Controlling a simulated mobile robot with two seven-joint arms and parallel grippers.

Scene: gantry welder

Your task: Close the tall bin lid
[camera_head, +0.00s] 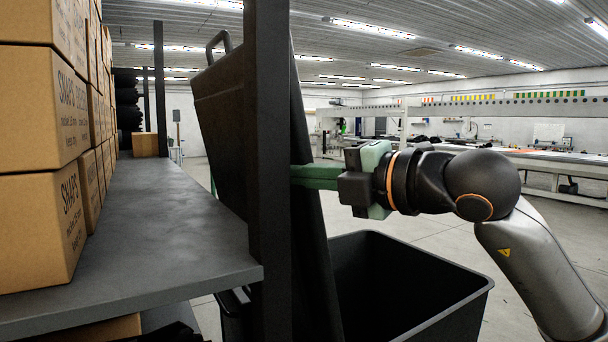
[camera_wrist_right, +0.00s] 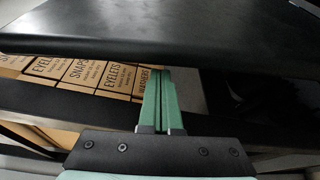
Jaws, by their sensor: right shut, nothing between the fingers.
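The tall bin (camera_head: 410,285) is black and open-topped in the head view. Its black lid (camera_head: 222,110) stands raised and tilted, partly hidden by a shelf post, with a loop handle at its upper edge. My right gripper (camera_head: 312,176) has its green fingers reaching left across the lid's right part; their tips are hidden by the post. In the right wrist view the fingers (camera_wrist_right: 163,100) are together and empty, with a dark panel, apparently the lid (camera_wrist_right: 150,30), close above them. Whether they touch it I cannot tell. My left gripper is not in view.
A dark shelf (camera_head: 150,220) with stacked cardboard boxes (camera_head: 40,150) fills the left. Its upright post (camera_head: 268,150) stands close in front of the lid. Open floor and a long gantry table (camera_head: 550,160) lie beyond on the right.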

